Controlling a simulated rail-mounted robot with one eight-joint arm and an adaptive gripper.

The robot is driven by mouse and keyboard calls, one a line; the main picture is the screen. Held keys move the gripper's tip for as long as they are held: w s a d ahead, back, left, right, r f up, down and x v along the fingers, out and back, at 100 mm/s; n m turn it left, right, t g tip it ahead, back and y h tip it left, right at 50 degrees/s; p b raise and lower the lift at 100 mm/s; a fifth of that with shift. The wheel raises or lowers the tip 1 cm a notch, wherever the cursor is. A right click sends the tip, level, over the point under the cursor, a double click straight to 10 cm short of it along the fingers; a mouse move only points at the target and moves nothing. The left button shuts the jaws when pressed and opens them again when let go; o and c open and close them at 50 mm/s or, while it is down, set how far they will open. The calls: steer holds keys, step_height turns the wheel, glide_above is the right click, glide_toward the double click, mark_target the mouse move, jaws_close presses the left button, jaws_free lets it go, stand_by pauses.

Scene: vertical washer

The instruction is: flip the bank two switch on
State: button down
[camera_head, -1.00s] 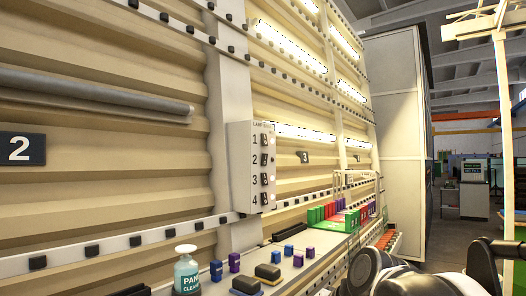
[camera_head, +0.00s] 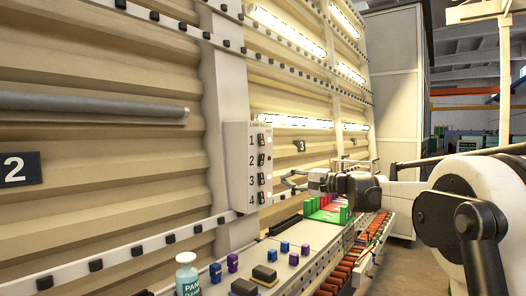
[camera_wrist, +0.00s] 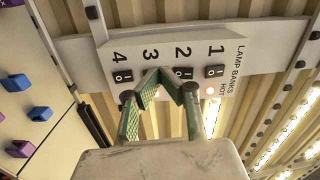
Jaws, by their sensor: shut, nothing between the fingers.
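The lamp bank switch panel (camera_head: 250,165) is a pale upright box on the wall post, with black rocker switches numbered 1 to 4. It also shows in the wrist view (camera_wrist: 255,48), sideways. The bank two switch (camera_head: 262,160) is second from the top. Its indicator looks dark, while small lights glow beside 1, 3 and 4. In the wrist view the bank two switch (camera_wrist: 183,72) is partly hidden by my fingertips. My gripper (camera_wrist: 165,72) is shut and empty, tips between switches 2 and 3 in the picture. In the head view my gripper (camera_head: 288,181) is just right of the panel; contact cannot be told.
A grey unlit tube (camera_head: 90,105) hangs by the wall sign 2 (camera_head: 18,168); other lamps (camera_head: 290,32) glow. Below, a bench holds a cleaner bottle (camera_head: 187,275), blue and purple blocks (camera_head: 285,247), dark pads (camera_head: 264,275) and a green rack (camera_head: 325,216).

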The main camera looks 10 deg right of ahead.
mark_target(262, 156)
steer(key=w+d+r+m+t+y+p, duration=0.1)
steer(key=w+d+r+t, duration=0.1)
steer(key=w+d, duration=0.3)
steer(key=shift+w+d+r+p, duration=0.15)
steer(key=shift+d+r+p, duration=0.15)
steer(key=shift+r, duration=0.45)
steer(key=p+x, duration=0.3)
steer(key=x, duration=1.1)
steer(key=shift+a+p, duration=0.1)
steer(key=shift+p, duration=0.2)
